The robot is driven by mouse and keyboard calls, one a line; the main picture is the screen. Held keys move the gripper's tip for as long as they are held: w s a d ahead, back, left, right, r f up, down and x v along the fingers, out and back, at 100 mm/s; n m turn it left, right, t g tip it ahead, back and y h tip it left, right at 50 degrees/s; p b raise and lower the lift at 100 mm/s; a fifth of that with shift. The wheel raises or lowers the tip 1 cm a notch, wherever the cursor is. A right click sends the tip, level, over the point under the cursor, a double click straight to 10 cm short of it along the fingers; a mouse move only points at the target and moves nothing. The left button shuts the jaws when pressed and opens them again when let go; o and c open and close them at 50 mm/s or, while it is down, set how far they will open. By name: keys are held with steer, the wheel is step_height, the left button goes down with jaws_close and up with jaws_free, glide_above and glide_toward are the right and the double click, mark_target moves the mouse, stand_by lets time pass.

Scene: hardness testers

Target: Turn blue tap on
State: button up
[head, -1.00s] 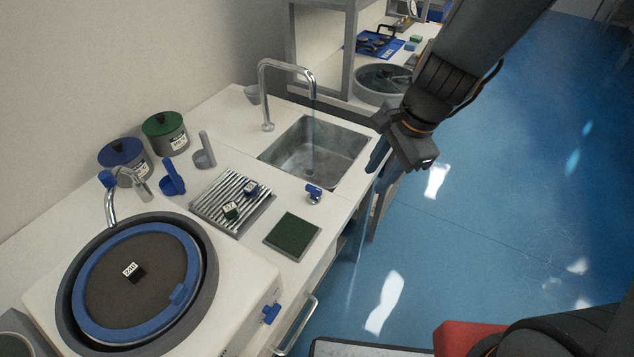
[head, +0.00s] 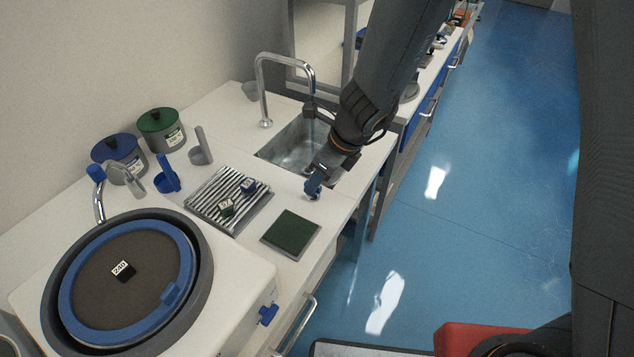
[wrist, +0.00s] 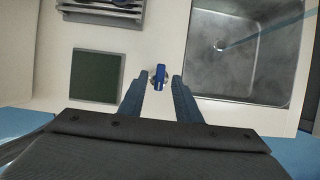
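A small blue tap handle (wrist: 160,75) on a round metal base stands on the white counter beside the sink (wrist: 240,75). My gripper (wrist: 160,79) is open around it; its two blue fingers lie on either side of the handle with small gaps. In the head view my gripper (head: 314,184) is low over the counter at the sink's front corner and mostly covers the handle. The chrome sink faucet (head: 262,95) arches over the basin, and a thin bluish stream crosses the sink in the wrist view.
A green pad (head: 291,233) and a ribbed metal rack (head: 215,190) with two small labelled blocks lie left of the gripper. Another blue knob (head: 268,314) is on the front of the unit with the round basin (head: 200,300). Blue-lidded (head: 118,150) and green-lidded (head: 160,121) pots stand behind.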

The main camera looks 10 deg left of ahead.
steer(key=shift+a+f, duration=0.15)
steer(key=shift+f, duration=0.15)
jaws_close()
